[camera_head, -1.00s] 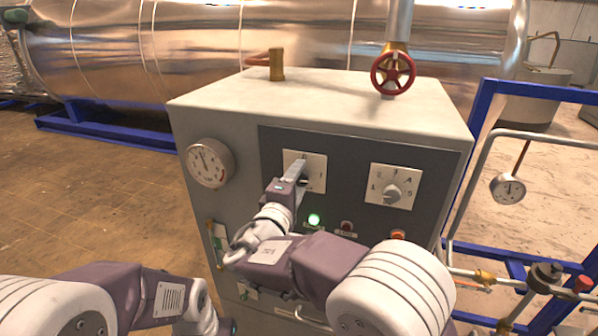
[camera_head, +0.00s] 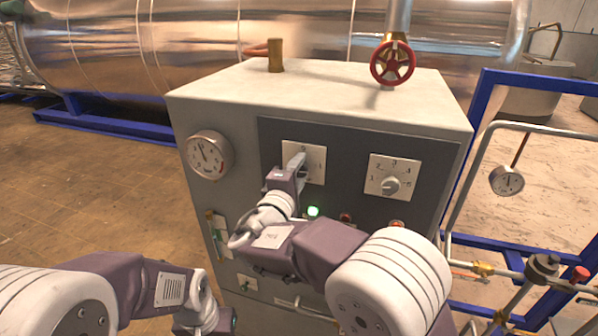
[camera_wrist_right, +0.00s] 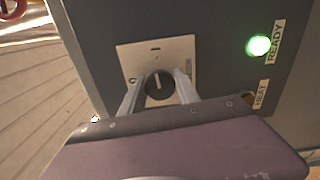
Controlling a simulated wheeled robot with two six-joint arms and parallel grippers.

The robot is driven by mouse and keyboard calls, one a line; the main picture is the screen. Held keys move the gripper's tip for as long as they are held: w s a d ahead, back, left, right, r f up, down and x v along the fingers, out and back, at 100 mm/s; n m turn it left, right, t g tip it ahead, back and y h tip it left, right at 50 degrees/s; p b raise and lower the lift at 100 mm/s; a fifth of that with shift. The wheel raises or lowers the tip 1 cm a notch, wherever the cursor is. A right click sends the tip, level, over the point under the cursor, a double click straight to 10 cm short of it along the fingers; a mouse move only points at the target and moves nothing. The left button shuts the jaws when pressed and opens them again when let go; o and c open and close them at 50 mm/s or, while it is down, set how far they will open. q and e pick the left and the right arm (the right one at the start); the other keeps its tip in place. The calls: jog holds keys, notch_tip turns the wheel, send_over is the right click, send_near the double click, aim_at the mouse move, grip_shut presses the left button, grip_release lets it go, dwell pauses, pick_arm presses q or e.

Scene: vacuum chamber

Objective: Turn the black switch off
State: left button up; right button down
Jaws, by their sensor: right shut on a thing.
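The black switch (camera_wrist_right: 158,86) is a round knob with a white mark on a pale square plate (camera_wrist_right: 182,48). In the wrist view the mark points roughly to the top of the picture. My right gripper (camera_wrist_right: 160,80) has one finger on each side of the knob and is shut on it. In the head view the same plate (camera_head: 317,165) is on the cabinet front, with a 0 at the top and a 1 at the right. There my right gripper (camera_head: 297,163) covers the knob. My left arm is at the bottom left, its fingers out of view.
A second plate with a pale numbered knob (camera_head: 390,185) is to the right. A lit green lamp (camera_head: 313,211) is below the switch. A dial gauge (camera_head: 209,155) is on the left and a red valve wheel (camera_head: 392,63) above the cabinet (camera_head: 235,95).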

jog(key=n+b, duration=0.1)
jog(key=n, duration=0.2)
jog(key=shift+f, duration=0.1)
jog(key=shift+n+b, duration=0.35)
jog(key=shift+n, duration=0.75)
jog(key=n, duration=0.2)
jog(key=shift+n, duration=0.3)
jog(key=n, duration=0.3)
jog(key=n+p, duration=0.1)
jog(key=shift+r+n, duration=0.25)
jog(key=shift+n, duration=0.05)
jog(key=shift+n+p, duration=1.05)
jog(key=shift+n, duration=1.15)
jog(key=c, duration=0.9)
grip_release()
jog(key=shift+c, duration=0.2)
jog(key=shift+o, duration=0.2)
jog(key=shift+f, duration=0.1)
